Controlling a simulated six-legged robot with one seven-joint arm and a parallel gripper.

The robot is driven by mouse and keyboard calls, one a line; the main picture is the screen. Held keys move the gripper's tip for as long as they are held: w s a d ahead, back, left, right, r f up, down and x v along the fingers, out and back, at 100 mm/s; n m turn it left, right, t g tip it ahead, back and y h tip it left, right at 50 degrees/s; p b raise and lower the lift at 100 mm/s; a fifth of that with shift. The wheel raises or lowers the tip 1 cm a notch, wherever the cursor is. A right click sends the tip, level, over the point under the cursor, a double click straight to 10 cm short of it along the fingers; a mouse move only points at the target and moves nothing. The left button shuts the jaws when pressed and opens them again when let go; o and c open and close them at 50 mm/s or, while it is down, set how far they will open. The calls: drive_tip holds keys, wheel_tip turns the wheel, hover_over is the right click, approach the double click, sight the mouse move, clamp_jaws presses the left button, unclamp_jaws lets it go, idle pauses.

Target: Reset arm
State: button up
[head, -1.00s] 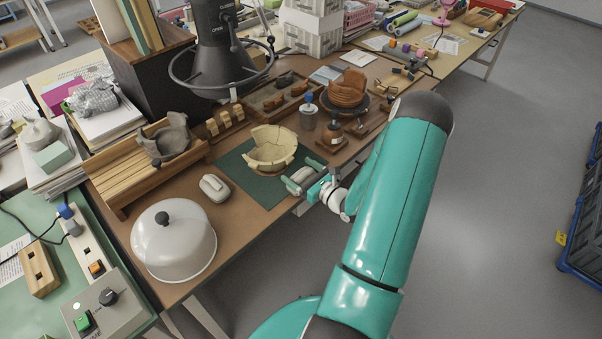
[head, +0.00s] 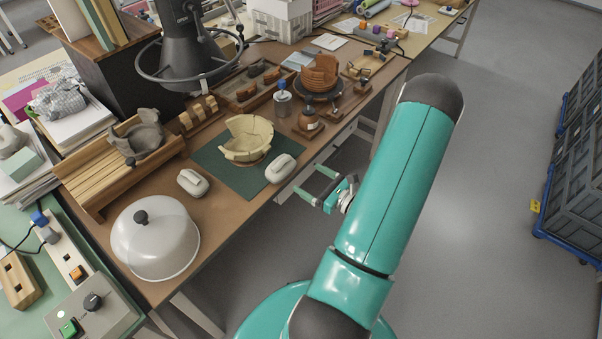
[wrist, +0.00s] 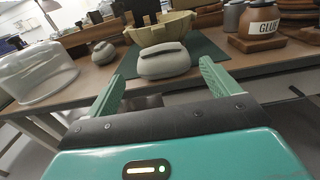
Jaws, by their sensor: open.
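My teal gripper (head: 316,189) is open and empty, out past the table's front edge with clear air between it and the table. In the wrist view its two green fingers (wrist: 162,82) stand wide apart. In the head view this pale grey object (head: 281,168) rests at the right corner of the dark green mat (head: 215,163). A cream bowl pieced from sherds (head: 248,139) stands on the mat behind it.
A similar grey object (head: 192,182) lies left of the mat. A white dome cover (head: 155,238) stands at the table's near left. A glue bottle (head: 308,121) and a terracotta pot (head: 319,73) are at the right. Open floor (head: 480,190) lies right of my arm.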

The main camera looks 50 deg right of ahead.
drive_tip(key=shift+s, duration=0.25)
idle(0.4)
drive_tip(key=w+a+r+n+g+y, duration=0.3)
drive_tip(key=a+r+n+g+y, duration=0.2)
drive_tip(key=a+r+n+g, duration=0.45)
drive_tip(key=w+a+r+n+g+y, duration=0.2)
drive_tip(key=a+r+n+g+y, duration=0.3)
drive_tip(key=a+n, duration=0.7)
drive_tip(key=s+a+r+n+t+h, duration=0.1)
drive_tip(key=s+a+r+n+h, duration=0.2)
drive_tip(key=a+r+n+h, duration=0.2)
drive_tip(key=s+a+r+n+t+h, duration=0.1)
drive_tip(key=s+a+r+n+h, duration=0.3)
drive_tip(key=r, duration=0.7)
drive_tip(key=shift+s+a+n+h, duration=0.25)
drive_tip(key=shift+a+n+h, duration=0.9)
drive_tip(key=shift+n, duration=1.2)
